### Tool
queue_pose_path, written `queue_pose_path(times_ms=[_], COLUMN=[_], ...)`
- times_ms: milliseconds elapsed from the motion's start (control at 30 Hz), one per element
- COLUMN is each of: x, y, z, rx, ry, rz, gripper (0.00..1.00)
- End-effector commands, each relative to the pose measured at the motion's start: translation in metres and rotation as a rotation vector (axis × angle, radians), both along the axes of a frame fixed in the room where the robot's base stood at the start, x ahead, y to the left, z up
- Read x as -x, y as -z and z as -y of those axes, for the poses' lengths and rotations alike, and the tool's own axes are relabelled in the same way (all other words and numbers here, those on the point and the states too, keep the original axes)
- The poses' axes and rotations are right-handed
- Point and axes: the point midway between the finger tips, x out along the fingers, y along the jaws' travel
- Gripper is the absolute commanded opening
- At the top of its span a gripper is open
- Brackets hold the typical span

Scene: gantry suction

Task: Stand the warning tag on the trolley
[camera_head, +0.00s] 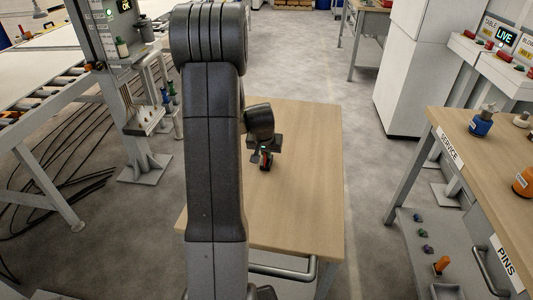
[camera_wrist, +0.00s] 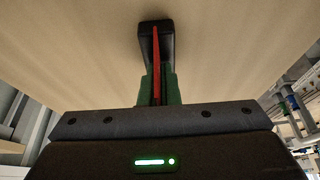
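The warning tag (camera_wrist: 156,60) shows in the wrist view as a thin red plate, seen edge-on, on a black base. In the head view it is a small dark and red shape (camera_head: 265,161) over the trolley top. The trolley (camera_head: 305,190) has a pale wooden top. My gripper (camera_head: 265,153) is low over the middle of the top. In the wrist view its green fingertips (camera_wrist: 159,88) lie on both sides of the red plate. A dark strip shows beside the plate, and I cannot tell whether both fingers touch it. Whether the base touches the wood is unclear.
The trolley top is otherwise bare where visible; my arm hides its left part. A metal handle (camera_head: 285,271) runs along its near edge. A service bench (camera_head: 480,165) with bottles stands at right, a white cabinet (camera_head: 415,70) behind, and a grey post (camera_head: 145,165) at left.

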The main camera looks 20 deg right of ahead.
Motion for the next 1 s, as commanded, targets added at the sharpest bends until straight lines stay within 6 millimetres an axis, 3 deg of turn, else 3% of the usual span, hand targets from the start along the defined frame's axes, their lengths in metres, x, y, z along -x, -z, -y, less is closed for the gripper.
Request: queue_pose_path(times_ms=[67,100,200,633,1000], x=[0.000,0.000,0.000,0.002,0.024], y=[0.004,0.002,0.002,-0.008,-0.070], z=[0.000,0.000,0.000,-0.001,-0.014], rx=[0.000,0.000,0.000,0.001,0.001], ry=[0.000,0.000,0.000,0.000,0.000], rz=[0.000,0.000,0.000,0.002,0.004], gripper=[0.00,0.10,0.24,0.24,0.24])
